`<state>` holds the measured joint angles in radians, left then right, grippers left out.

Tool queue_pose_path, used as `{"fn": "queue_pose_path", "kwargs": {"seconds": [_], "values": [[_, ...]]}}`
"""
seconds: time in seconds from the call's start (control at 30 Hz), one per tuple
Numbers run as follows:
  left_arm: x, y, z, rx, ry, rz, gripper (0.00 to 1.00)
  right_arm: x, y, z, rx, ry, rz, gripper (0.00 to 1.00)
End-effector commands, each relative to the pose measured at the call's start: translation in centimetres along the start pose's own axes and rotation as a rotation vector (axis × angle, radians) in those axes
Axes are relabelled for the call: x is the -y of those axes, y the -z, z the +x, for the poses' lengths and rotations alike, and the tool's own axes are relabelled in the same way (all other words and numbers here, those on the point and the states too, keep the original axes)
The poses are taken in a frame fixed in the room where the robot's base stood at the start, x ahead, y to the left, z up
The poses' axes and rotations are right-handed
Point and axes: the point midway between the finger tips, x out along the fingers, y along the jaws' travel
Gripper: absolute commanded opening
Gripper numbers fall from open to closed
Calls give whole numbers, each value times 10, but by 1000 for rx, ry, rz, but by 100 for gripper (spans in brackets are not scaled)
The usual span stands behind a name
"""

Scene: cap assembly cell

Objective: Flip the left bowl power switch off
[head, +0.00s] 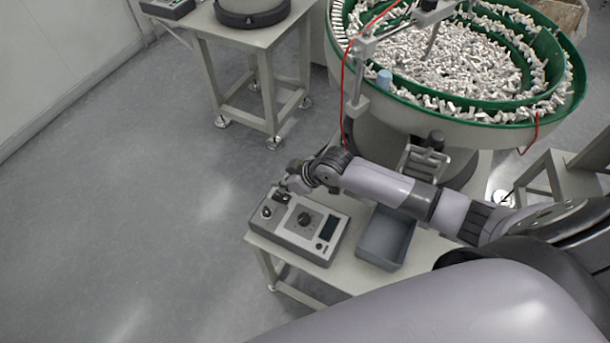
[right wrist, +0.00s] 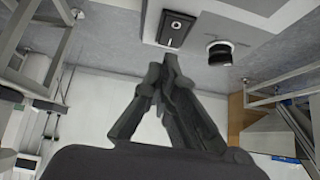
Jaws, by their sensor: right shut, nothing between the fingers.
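The grey control box (head: 318,226) sits on a low table and carries a dark dial, a dark display and small controls at its left end. In the right wrist view, a black switch plate (right wrist: 177,30) with a pale marking lies just beyond my fingertips. I cannot tell whether the switch is on or off. My right gripper (head: 284,188) is shut and empty at the box's far left corner. Its fingertips (right wrist: 171,58) come together close to the plate; contact is unclear. The gripper partly hides that corner. My left gripper is not in view.
A grey-blue bin (head: 386,238) stands right of the box on the low table (head: 330,275). A large green-lined bowl (head: 480,118) full of pale parts rises behind. A black dial (right wrist: 219,50) is beside the plate. The floor at left is clear.

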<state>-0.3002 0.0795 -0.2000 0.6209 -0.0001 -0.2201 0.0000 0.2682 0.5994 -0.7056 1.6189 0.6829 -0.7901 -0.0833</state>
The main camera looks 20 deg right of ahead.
Motion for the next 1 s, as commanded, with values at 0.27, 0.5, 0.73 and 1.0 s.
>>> {"fn": "queue_pose_path", "kwargs": {"seconds": [0.27,0.5,0.73,1.0], "values": [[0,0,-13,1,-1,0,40,-1,-3,-55,2,-3,-2,0],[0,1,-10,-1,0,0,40,0,-12,-96,1,-2,-2,0],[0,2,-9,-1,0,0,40,0,-14,-109,1,-1,1,0],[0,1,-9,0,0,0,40,0,-14,-109,0,-1,1,0]]}}
